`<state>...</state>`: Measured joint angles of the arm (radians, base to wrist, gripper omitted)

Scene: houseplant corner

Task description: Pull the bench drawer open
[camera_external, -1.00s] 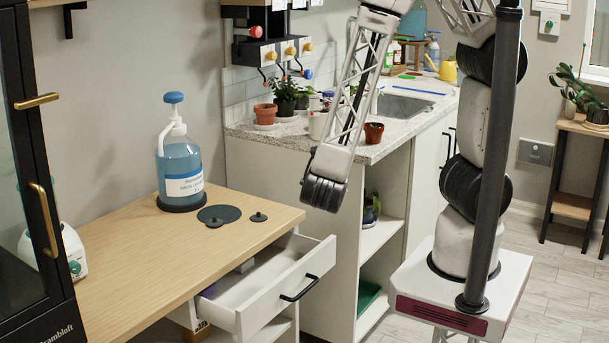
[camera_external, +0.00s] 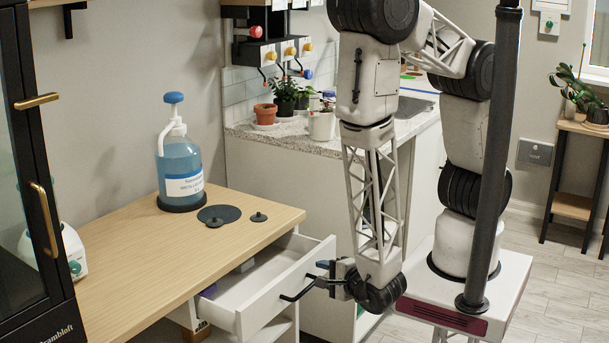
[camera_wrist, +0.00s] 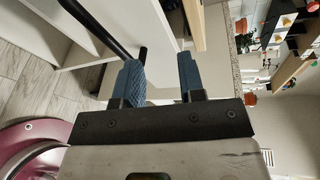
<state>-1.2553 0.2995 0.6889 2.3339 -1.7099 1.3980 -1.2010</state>
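The white bench drawer (camera_external: 287,289) stands partly open under the wooden bench top (camera_external: 135,250), its inside showing. Its black bar handle (camera_external: 297,292) is on the front, and it also shows as a dark bar (camera_wrist: 97,29) in the wrist view. My gripper (camera_external: 320,275) is low, close to the handle on the front side. In the wrist view, its blue fingers (camera_wrist: 160,70) are apart with nothing held between them. The handle bar ends near the left finger's tip; I cannot tell whether they touch.
A blue pump bottle (camera_external: 181,168), a dark disc (camera_external: 220,214) and a small dark stopper (camera_external: 259,217) are on the bench. A white counter unit (camera_external: 285,172) stands behind the drawer. A glass-door cabinet (camera_external: 25,200) is at the left. Floor (camera_external: 555,290) is clear at right.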

